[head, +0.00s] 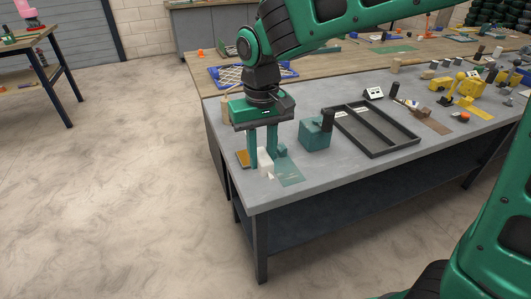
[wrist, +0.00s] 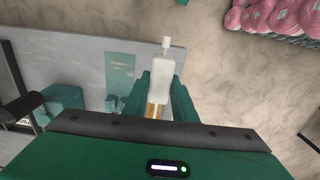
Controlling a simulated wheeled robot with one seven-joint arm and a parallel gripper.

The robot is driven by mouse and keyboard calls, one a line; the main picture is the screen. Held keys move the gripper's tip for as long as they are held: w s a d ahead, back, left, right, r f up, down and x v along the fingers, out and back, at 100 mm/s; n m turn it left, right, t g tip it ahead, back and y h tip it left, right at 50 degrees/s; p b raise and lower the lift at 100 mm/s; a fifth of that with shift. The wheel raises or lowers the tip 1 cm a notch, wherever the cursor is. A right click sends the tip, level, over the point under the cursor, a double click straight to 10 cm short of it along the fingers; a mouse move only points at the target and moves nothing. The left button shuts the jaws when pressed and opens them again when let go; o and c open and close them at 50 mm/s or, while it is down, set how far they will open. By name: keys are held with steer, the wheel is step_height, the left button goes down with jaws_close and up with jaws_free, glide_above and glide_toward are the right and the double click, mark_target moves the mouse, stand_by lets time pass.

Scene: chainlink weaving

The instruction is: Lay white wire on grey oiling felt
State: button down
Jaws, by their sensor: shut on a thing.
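My gripper (head: 263,158) points down at the near left corner of the grey workbench (head: 330,178). Its two green fingers are shut on a white bottle-shaped thing (head: 266,168), with a pale body and a narrow neck. The white thing also shows between the fingers in the wrist view (wrist: 161,72). I cannot make out a wire shape in it. A teal patch (head: 289,173) with pale marks lies flat just right of the fingers. I cannot pick out a clearly grey felt. Whether the white thing touches the bench is unclear.
A yellow-orange piece (head: 242,159) lies left of the fingers at the bench edge. A teal block (head: 314,138) with a dark cylinder stands to the right, then a black divided tray (head: 378,153). Several small parts crowd the far right. The bench's front strip is clear.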

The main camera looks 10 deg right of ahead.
mark_target(262, 192)
steer(key=shift+s+f, duration=0.2)
steer(key=shift+f, duration=3.7)
steer(key=shift+f, duration=0.6)
steer(key=c, duration=1.4)
jaws_free()
step_height(262, 192, up, 11)
steer(key=shift+f, duration=0.1)
